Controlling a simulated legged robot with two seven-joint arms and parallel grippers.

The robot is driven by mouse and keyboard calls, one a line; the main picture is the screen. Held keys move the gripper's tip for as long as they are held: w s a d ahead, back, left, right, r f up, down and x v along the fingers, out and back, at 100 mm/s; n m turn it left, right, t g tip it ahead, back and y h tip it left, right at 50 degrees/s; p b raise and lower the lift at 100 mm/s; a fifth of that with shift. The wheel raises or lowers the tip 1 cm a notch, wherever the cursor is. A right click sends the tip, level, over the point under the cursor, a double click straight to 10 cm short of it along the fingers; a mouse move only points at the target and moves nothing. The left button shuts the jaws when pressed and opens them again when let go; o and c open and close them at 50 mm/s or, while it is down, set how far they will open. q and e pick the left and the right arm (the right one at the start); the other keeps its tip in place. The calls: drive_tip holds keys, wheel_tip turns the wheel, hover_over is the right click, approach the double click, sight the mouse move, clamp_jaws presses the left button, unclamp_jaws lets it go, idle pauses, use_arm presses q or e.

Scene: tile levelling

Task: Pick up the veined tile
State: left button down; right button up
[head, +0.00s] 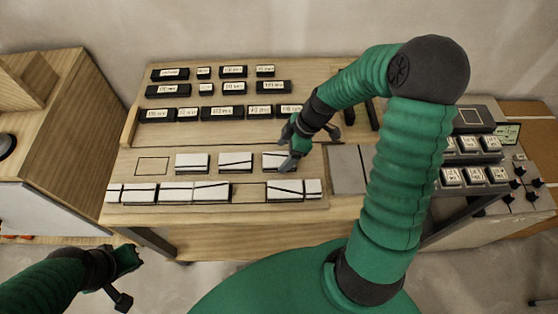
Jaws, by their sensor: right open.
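White tiles on dark bases stand in two rows on the wooden bench (220,205). In the back row, one tile (236,161) has a dark slanting vein, and a plainer tile (192,162) is to its left. Another back-row tile (272,157) is partly hidden by my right gripper (309,148). The front row also has tiles with slanting lines, such as one (212,191) left of a gap and one (285,190) right of it. My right gripper is open above the right end of the back row. My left gripper (128,279) looks open and empty, low in front of the bench.
Labelled dark blocks (232,87) stand in rows at the back of the bench. A grey plate (347,168) lies right of the tiles. An outlined square (151,166) at the left is bare. A wooden cabinet (75,110) stands left, and a device with keys (472,175) right.

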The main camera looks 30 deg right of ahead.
sight(279, 161)
drive_tip(key=shift+x, duration=1.4)
drive_tip(key=shift+d+f, duration=0.1)
drive_tip(key=shift+d, duration=0.05)
drive_tip(key=c, duration=1.5)
